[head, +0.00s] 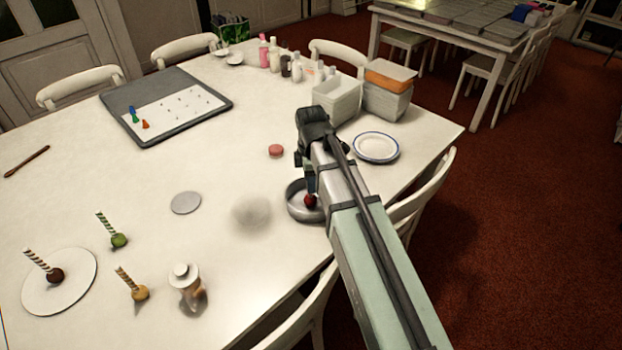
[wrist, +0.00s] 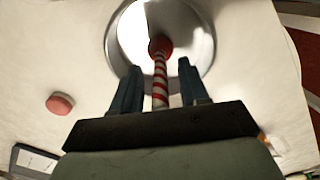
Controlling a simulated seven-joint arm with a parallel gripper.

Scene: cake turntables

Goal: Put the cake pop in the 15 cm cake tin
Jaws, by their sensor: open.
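A red cake pop (head: 310,201) with a red-and-white striped stick is within the round metal cake tin (head: 291,204) at the right of the white table. In the wrist view, the cake pop's red head (wrist: 160,46) is over the tin floor (wrist: 186,30) and its stick points towards me. My gripper (head: 309,181) is directly above the tin, pointing down. In the wrist view the open fingers of my gripper (wrist: 158,68) stand on either side of the stick, with gaps visible. Whether the head touches the tin floor is hard to tell.
Green (head: 118,240), yellow (head: 140,293) and brown (head: 56,276) cake pops stand at the left front. A pink disc (head: 276,151), a blue-rimmed plate (head: 376,148) and white tubs (head: 337,103) are near the tin. A grey disc (head: 186,203) lies further left.

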